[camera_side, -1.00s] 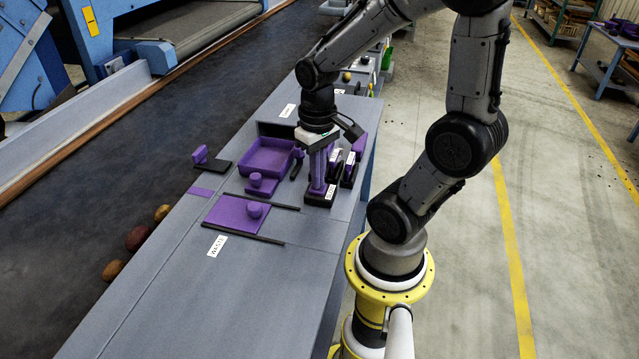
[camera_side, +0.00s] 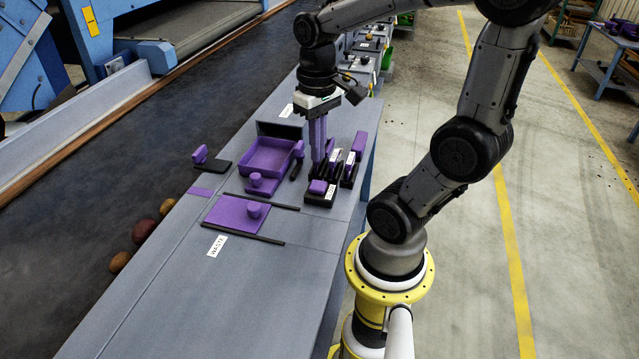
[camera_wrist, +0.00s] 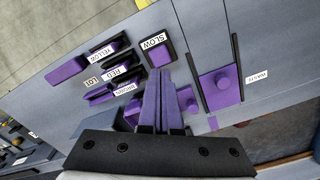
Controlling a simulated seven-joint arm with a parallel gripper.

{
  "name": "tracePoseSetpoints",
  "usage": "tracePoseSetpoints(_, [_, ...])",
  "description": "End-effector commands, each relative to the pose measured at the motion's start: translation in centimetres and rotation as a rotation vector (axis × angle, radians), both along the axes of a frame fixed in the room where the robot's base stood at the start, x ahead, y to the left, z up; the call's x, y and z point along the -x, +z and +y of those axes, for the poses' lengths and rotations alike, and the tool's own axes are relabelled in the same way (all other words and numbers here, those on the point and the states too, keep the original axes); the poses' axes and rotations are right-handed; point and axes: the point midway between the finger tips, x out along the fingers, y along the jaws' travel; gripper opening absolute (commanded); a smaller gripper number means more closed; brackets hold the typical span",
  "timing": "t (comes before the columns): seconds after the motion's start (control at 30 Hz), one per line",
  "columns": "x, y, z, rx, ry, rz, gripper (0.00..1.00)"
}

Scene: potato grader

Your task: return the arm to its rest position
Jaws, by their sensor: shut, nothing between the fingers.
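My gripper (camera_side: 317,160) is above the grey bench in the side view, pointing down. Its purple fingers are together with nothing between them. The fingers also show in the wrist view (camera_wrist: 160,72), side by side over the bench. Below and a little nearer the camera is a purple button block on a black base labelled SLOW (camera_side: 318,187); it shows just beyond the fingertips in the wrist view (camera_wrist: 159,53). The fingers look clear of it.
Purple-and-black holders labelled YELLOW (camera_wrist: 104,52), RED (camera_wrist: 121,72) and BROWN (camera_wrist: 127,88) stand close by. A purple tray (camera_side: 270,157) and a knobbed WASTE slide (camera_side: 230,214) lie left. Potatoes (camera_side: 144,231) ride the dark belt. The bench's near end is bare.

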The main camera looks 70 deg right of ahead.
Motion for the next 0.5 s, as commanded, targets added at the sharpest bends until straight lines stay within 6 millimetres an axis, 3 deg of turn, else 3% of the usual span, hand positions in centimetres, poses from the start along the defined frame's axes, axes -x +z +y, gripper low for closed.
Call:
tracePoseSetpoints(0.33, [-0.3, 0.1, 0.5, 0.004, 0.028, -0.008, 0.00])
tracePoseSetpoints(0.5, [-0.6, 2.0, 3.6, 0.047, 0.185, -0.108, 0.00])
